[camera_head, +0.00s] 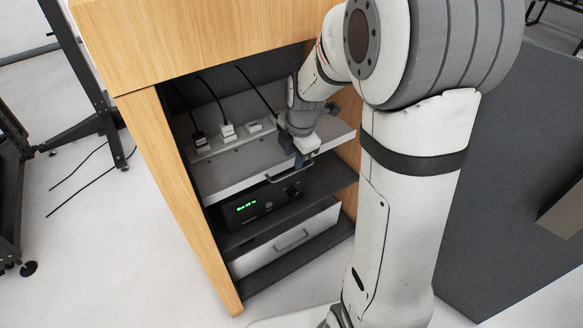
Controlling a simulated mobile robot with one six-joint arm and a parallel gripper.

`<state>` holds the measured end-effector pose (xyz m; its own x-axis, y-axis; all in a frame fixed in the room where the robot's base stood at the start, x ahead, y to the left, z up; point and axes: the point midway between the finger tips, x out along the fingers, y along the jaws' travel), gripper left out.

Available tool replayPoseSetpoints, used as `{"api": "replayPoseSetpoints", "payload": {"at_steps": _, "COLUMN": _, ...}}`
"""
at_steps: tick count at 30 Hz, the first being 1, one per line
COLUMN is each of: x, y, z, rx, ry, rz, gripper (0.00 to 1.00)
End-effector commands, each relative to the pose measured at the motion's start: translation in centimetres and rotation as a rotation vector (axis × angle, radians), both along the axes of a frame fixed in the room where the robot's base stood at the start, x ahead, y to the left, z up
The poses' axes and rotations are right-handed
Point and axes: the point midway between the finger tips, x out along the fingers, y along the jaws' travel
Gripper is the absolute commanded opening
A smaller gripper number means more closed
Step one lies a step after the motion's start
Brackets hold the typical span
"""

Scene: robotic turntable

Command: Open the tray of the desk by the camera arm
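The desk (190,45) is a wooden cabinet with an open front and several shelves. Its upper tray (225,182) is a grey pull-out drawer with a white front edge and a dark bar handle, and it stands pulled partly out. My gripper (300,163) is at the tray's handle (288,172), on the right part of the front. The fingers are small and partly hidden, so I cannot tell whether they are closed on the handle. My arm comes in from the upper right and covers the tray's right rear part.
Several plugs with black cables (228,131) sit in a strip on the tray. Below it a black device (255,206) with a green display stands on a shelf, above a closed white drawer (290,240). A black stand (95,100) is at left. The floor in front is clear.

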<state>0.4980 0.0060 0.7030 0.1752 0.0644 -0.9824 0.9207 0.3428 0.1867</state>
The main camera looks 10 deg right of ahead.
Motion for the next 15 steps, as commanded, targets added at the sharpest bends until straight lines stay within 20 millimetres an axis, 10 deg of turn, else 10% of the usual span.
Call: {"api": "replayPoseSetpoints", "payload": {"at_steps": 15, "x": 1.0, "y": -0.6, "z": -6.2, "rx": 0.000, "ry": 0.001, "rz": -0.025, "gripper": 0.31}}
